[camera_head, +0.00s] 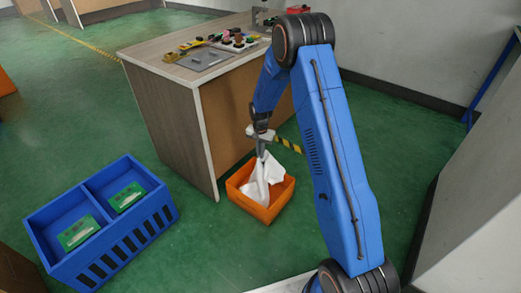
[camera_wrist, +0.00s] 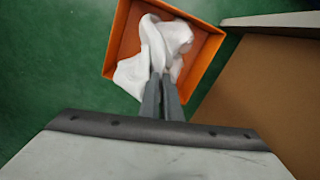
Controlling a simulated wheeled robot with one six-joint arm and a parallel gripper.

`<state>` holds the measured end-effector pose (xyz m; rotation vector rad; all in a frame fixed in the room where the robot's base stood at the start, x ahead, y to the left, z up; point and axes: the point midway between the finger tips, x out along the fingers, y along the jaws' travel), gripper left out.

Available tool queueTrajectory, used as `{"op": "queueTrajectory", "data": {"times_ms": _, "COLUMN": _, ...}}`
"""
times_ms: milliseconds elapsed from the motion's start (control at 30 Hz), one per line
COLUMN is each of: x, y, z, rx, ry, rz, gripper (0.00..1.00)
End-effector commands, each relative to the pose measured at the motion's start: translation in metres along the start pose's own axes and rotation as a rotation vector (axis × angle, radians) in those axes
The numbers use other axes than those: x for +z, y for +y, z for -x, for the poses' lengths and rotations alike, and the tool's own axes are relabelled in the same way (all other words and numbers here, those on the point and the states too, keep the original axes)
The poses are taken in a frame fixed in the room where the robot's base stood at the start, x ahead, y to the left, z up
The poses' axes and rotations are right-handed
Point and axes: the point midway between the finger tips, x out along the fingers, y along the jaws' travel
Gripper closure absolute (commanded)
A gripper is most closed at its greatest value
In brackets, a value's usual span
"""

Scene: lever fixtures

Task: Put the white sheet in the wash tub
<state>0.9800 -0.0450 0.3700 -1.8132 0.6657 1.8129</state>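The white sheet (camera_head: 263,178) hangs crumpled from my gripper (camera_head: 263,148) down into the orange wash tub (camera_head: 262,210) on the green floor. In the wrist view the sheet (camera_wrist: 152,45) lies bunched inside the tub (camera_wrist: 121,22), with one fold over its near left rim. My gripper (camera_wrist: 163,76) points down over the tub, its two fingers close together with cloth at their tips. It looks shut on the sheet. The exact pinch is partly hidden by the cloth.
A workbench (camera_head: 168,118) with several small parts and tools on top stands beside the tub. A blue two-part crate (camera_head: 104,240) with green boards is at the lower left. A grey block (camera_head: 478,225) stands at the right. Green floor (camera_head: 205,245) is clear between crate and tub.

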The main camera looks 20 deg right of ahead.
Motion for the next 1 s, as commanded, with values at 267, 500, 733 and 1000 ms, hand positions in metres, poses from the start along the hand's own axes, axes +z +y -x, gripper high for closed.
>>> {"op": "queueTrajectory", "data": {"times_ms": 267, "x": 0.001, "y": 0.001, "z": -0.046, "rx": 0.002, "ry": -0.002, "rz": 0.0, "gripper": 1.0}}
{"op": "queueTrajectory", "data": {"times_ms": 500, "x": 0.001, "y": 0.001, "z": -0.084, "rx": 0.001, "ry": -0.002, "rz": 0.0, "gripper": 1.0}}
{"op": "queueTrajectory", "data": {"times_ms": 733, "x": 0.0, "y": 0.0, "z": -0.1, "rx": 0.0, "ry": 0.0, "rz": 0.0, "gripper": 1.0}}
{"op": "queueTrajectory", "data": {"times_ms": 1000, "x": 0.0, "y": 0.0, "z": -0.1, "rx": 0.0, "ry": 0.0, "rz": 0.0, "gripper": 0.75}}
